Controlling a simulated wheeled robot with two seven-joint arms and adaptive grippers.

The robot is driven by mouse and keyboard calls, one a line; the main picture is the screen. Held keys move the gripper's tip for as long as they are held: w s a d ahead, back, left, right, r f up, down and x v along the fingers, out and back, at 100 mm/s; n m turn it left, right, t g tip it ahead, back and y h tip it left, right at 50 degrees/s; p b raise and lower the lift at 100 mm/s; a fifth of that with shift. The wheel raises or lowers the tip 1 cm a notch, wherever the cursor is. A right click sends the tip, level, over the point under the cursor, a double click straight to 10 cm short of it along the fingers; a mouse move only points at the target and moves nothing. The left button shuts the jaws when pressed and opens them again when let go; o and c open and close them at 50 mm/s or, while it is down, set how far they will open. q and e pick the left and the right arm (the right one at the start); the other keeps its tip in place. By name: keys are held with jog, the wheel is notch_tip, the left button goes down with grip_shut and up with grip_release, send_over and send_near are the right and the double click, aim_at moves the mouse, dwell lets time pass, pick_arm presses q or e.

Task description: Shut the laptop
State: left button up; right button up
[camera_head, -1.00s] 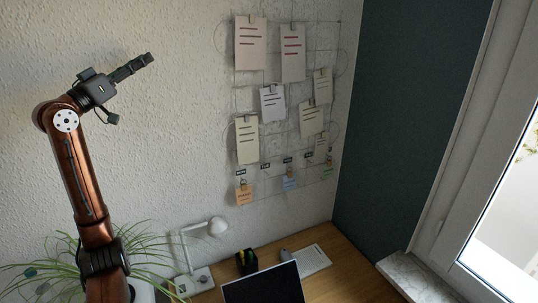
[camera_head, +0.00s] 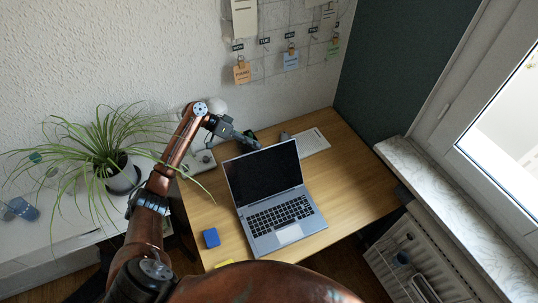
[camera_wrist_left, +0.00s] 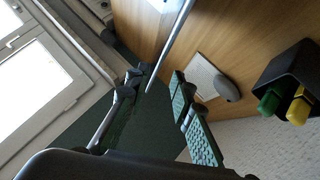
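The silver laptop (camera_head: 278,214) stands open on the wooden desk, its keyboard facing me and its dark-screened lid (camera_head: 262,174) raised and leaning back. My left gripper (camera_head: 248,140) is at the upper left of the lid, near its top edge and partly behind it; I cannot tell whether they touch. In the left wrist view, my left gripper (camera_wrist_left: 155,88) is open, with its fingers apart. A thin grey edge, apparently of the lid (camera_wrist_left: 173,42), runs down toward the space between the fingers. My right gripper is not in view.
A blue block (camera_head: 211,238) lies left of the laptop. A potted plant (camera_head: 122,177) stands at left. The desk (camera_head: 345,180) is clear at right.

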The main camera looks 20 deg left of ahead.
aim_at(270, 156)
pick_arm(q)
jog(key=shift+s+d+f+g, duration=0.15)
jog(key=shift+s+d+f, duration=0.1)
jog(key=shift+d+f, duration=0.25)
jog(key=shift+s+d+f+g, duration=0.15)
jog(key=shift+s+d+f, duration=0.15)
jog(key=shift+f, duration=0.25)
jog(key=x, duration=0.7)
jog(key=shift+w+r, duration=0.1)
jog(key=shift+w, duration=0.05)
grip_shut()
